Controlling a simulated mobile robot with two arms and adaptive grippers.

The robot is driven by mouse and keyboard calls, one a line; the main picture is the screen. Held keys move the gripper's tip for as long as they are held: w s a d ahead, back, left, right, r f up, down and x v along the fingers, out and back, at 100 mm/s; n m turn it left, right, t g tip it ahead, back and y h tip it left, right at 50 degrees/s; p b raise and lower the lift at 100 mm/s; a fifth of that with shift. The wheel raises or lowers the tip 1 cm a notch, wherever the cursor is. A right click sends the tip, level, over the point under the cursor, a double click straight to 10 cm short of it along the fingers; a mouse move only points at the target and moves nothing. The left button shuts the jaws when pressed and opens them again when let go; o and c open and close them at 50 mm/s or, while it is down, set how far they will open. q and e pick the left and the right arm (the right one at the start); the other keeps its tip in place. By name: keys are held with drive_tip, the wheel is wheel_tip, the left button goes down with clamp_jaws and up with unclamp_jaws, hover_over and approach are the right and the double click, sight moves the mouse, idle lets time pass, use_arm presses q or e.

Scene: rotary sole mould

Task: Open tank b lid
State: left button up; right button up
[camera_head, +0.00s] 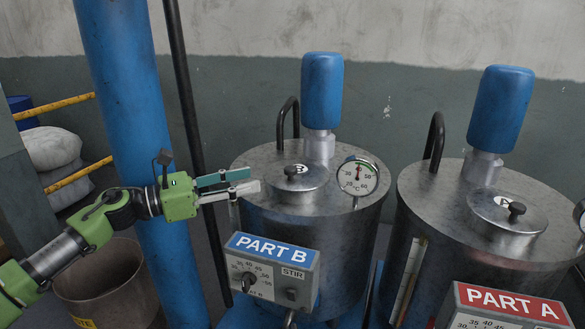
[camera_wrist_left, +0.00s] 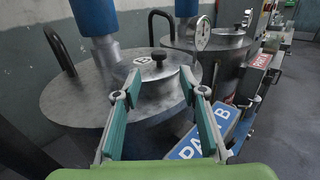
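Tank B (camera_head: 315,230) is a steel drum with a blue PART B label on its control box (camera_head: 272,268). Its small round lid (camera_head: 306,184) lies closed on top, with a black knob (camera_head: 291,171). In the left wrist view the lid (camera_wrist_left: 168,84) and knob (camera_wrist_left: 159,57) are ahead, beyond the fingertips. My left gripper (camera_head: 252,180) is open and empty, beside the tank's left rim and left of the lid. Its spread green-padded fingers (camera_wrist_left: 160,86) also show in the left wrist view. I see no contact with the knob. My right gripper is not in view.
A blue motor (camera_head: 322,92), a black bent handle (camera_head: 288,122) and a dial gauge (camera_head: 358,177) stand around the lid. Tank A (camera_head: 480,235) is to the right. A blue column (camera_head: 125,100) and dark pipe (camera_head: 186,95) rise behind my left arm. A bucket (camera_head: 110,285) stands below it.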

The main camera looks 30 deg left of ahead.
sight(290, 168)
use_arm(q)
drive_tip(key=x, duration=0.5)
drive_tip(key=shift+w+f, duration=0.1)
drive_tip(key=b+x, duration=0.1)
drive_tip(key=x, duration=0.1)
drive_tip(key=shift+w+d, duration=0.1)
drive_tip(key=shift+w, duration=0.2)
drive_tip(key=shift+w+d, duration=0.15)
drive_tip(key=shift+w, duration=0.1)
drive_tip(key=shift+w+d, duration=0.1)
drive_tip(key=shift+w, duration=0.2)
drive_tip(key=shift+w+d, duration=0.1)
drive_tip(key=shift+w, duration=0.15)
drive_tip(key=shift+w+d, duration=0.35)
drive_tip(key=shift+w, duration=0.15)
drive_tip(key=shift+w+d+p, duration=0.25)
drive_tip(key=shift+w+p, duration=0.1)
drive_tip(key=shift+w, duration=0.05)
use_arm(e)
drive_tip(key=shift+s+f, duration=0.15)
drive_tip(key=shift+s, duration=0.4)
